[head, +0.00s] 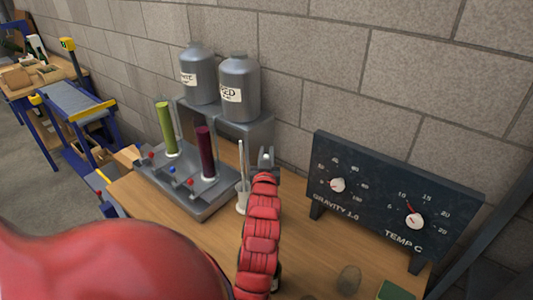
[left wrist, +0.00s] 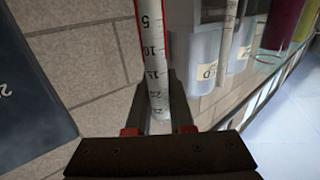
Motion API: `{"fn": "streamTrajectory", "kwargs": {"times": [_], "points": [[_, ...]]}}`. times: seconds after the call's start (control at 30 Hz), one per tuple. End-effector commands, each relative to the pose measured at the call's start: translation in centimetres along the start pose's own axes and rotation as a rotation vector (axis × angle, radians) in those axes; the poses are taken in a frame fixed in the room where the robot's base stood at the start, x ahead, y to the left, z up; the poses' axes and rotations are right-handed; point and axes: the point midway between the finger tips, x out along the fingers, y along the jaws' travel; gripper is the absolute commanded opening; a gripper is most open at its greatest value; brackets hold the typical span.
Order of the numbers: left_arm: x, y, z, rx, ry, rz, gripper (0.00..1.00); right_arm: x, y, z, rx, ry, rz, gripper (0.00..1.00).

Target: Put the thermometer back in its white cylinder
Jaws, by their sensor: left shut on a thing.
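My left gripper (head: 265,158) is shut on the thermometer (left wrist: 154,55), a slim white tube with black marks and numbers. The left wrist view shows it between the two fingers, with one end just past them. In the head view the thermometer is mostly hidden by my red arm. A narrow white cylinder (head: 242,204) stands on the bench just left of the gripper. A thin pale rod (head: 241,160) rises at the cylinder; I cannot tell whether it stands in it or behind it. My right gripper is not in view.
A grey rack (head: 206,204) with green (head: 165,128) and purple (head: 206,153) tubes stands to the left. Two grey tanks (head: 239,88) are behind it. A dark gauge panel (head: 380,200) stands on the right. The bench (head: 310,255) is mostly clear in front of the panel.

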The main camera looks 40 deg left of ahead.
Motion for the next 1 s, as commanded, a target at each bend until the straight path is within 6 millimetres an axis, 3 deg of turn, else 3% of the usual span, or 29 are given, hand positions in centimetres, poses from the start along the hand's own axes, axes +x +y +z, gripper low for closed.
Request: {"fn": "streamTrajectory", "kwargs": {"times": [0.37,0.4,0.57,1.0], "points": [[0.0,-0.01,0.58,0.0,0.001,0.0,0.0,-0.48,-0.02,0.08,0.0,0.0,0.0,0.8],[0.0,-0.01,0.58,0.0,0.001,0.0,0.26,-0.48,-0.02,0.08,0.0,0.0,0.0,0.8],[0.0,0.0,0.59,0.0,0.0,0.0,0.54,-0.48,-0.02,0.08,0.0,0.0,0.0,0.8],[-0.18,0.02,0.65,0.0,0.001,0.001,0.55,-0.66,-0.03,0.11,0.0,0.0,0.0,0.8]]}}
